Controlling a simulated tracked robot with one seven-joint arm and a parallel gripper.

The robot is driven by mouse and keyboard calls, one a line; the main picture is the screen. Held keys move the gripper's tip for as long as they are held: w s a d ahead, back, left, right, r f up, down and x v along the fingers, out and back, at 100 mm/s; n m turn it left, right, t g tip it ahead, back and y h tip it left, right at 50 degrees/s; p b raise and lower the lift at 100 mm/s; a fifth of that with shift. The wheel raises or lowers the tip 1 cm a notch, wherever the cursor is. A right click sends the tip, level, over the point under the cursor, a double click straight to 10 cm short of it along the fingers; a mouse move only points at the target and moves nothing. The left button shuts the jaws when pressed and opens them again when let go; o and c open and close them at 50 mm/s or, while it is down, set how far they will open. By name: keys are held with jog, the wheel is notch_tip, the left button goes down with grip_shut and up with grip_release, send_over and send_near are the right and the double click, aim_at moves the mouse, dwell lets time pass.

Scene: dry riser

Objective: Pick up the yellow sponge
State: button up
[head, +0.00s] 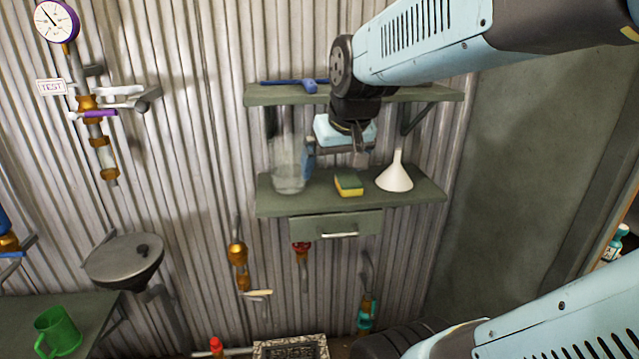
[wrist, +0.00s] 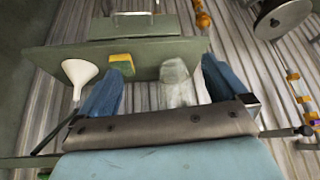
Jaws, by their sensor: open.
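The yellow sponge (head: 349,186), with a dark green side, lies on the lower green shelf (head: 277,204) between a glass jar and a white funnel. In the wrist view the sponge (wrist: 121,60) shows just beyond the tip of one blue finger. My gripper (head: 336,157) hangs above the lower shelf, in front of the upper shelf. In the wrist view my gripper (wrist: 163,78) has its two blue fingers wide apart. Nothing is between the fingertips in contact; the clear jar (wrist: 175,80) shows in the gap. In the head view the fingers are partly hidden.
The glass jar (head: 289,165) stands left of the sponge and the white funnel (head: 396,173) right of it. The upper shelf (head: 420,93) holds a blue tool (head: 296,83). A drawer (head: 336,224) hangs below the lower shelf. Pipes and a basin (head: 124,262) are at left.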

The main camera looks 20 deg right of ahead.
jog(key=w+d+f+m, duration=0.1)
jog(key=w+d, duration=0.5)
jog(key=w, duration=0.1)
jog(key=m+h, duration=0.1)
send_near(349, 180)
jog(key=x, duration=0.4)
jog(key=shift+s+a+f, duration=0.1)
jog(key=shift+a+f, duration=0.05)
jog(key=shift+a, duration=0.1)
jog(key=shift+d+x, duration=0.1)
jog(key=shift+x, duration=1.2)
jog(key=shift+d+x, duration=0.15)
jog(key=shift+x, duration=1.2)
jog(key=shift+c, duration=0.4)
